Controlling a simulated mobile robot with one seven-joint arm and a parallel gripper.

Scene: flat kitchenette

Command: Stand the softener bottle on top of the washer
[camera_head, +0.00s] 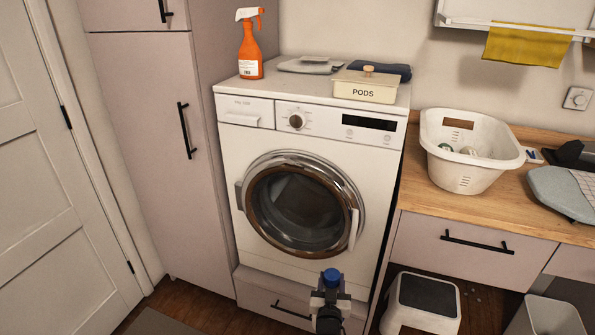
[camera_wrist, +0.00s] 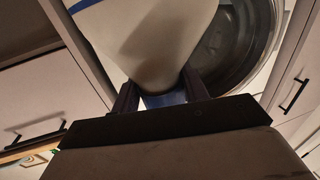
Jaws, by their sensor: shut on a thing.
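The softener bottle is white with a blue stripe in the wrist view (camera_wrist: 150,40), its blue neck or cap between my fingers. In the head view its blue cap (camera_head: 331,276) shows low in front of the washer. Most of its body is hidden there. My gripper (camera_head: 330,297) is shut on the bottle at the cap end; the fingers also show in the wrist view (camera_wrist: 160,100). The white washer (camera_head: 236,150) stands behind, its round glass door closed. The bottle is well below the washer's top (camera_head: 300,86).
On the washer top are an orange spray bottle (camera_head: 250,52) at left, a grey folded cloth (camera_head: 308,65), a PODS box (camera_head: 364,88) and a dark folded cloth (camera_head: 390,70). The front middle is clear. A white basket (camera_head: 465,175) and a stool (camera_head: 424,300) are at right.

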